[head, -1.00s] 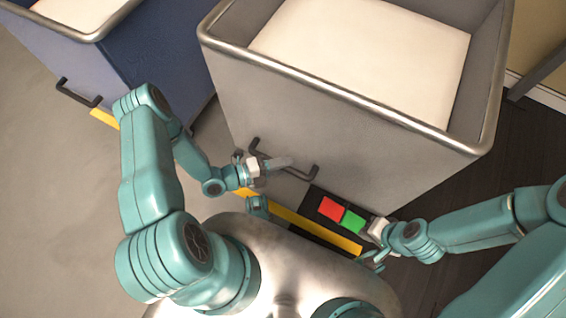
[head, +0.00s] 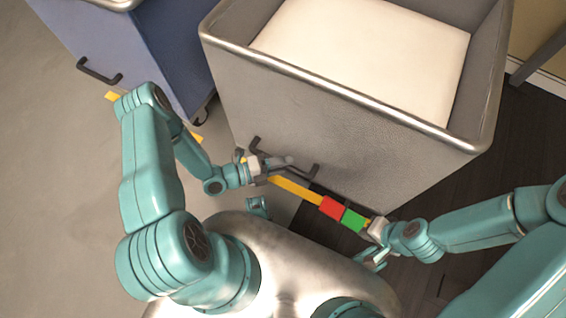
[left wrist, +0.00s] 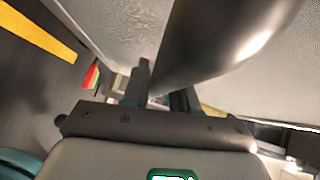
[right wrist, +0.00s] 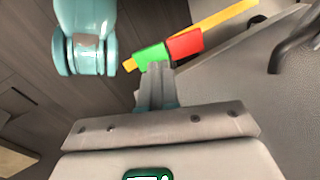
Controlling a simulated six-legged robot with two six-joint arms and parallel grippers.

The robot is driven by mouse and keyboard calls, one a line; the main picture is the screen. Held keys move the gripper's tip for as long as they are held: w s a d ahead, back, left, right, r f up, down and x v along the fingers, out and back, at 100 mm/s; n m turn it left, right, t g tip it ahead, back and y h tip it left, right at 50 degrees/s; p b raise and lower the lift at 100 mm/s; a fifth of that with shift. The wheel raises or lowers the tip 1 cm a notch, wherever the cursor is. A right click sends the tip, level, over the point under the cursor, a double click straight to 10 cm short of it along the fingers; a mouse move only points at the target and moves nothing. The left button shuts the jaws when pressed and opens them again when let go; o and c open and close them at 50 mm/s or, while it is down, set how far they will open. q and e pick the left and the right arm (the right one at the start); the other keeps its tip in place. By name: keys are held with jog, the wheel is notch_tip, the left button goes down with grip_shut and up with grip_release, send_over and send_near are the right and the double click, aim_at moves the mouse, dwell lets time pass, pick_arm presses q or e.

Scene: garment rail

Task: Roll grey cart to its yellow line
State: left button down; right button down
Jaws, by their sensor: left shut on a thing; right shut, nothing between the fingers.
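The grey cart (head: 340,130) stands in front of me with a pale load inside. Its dark bar handle (head: 313,172) is on the near wall. My left gripper (head: 276,164) is shut on this handle, which looms large in the left wrist view (left wrist: 215,40). The yellow line (head: 297,190) runs on the floor along the cart's near lower edge. It also shows in the right wrist view (right wrist: 230,18). A red patch (head: 331,207) and a green patch (head: 354,221) lie over the line by that edge. My right gripper (head: 374,229) is shut and empty beside the green patch.
A blue cart (head: 135,50) with its own handle (head: 98,70) and yellow line (head: 196,137) stands at the left. Light grey floor (head: 60,200) is open at left; dark floor (head: 515,150) lies at right. A grey post (head: 540,55) stands at the far right.

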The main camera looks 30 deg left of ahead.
pick_arm(q)
jog(key=shift+s, duration=0.35)
pick_arm(e)
jog(key=shift+s, duration=0.5)
pick_arm(q)
jog(key=c, duration=1)
grip_release()
pick_arm(e)
jog(key=shift+w, duration=0.1)
pick_arm(q)
jog(key=p+v, duration=0.3)
jog(key=v, duration=1.3)
jog(key=shift+a, duration=0.15)
pick_arm(e)
jog(key=r, duration=0.3)
jog(key=shift+s+a, duration=0.3)
jog(key=shift+a, duration=0.05)
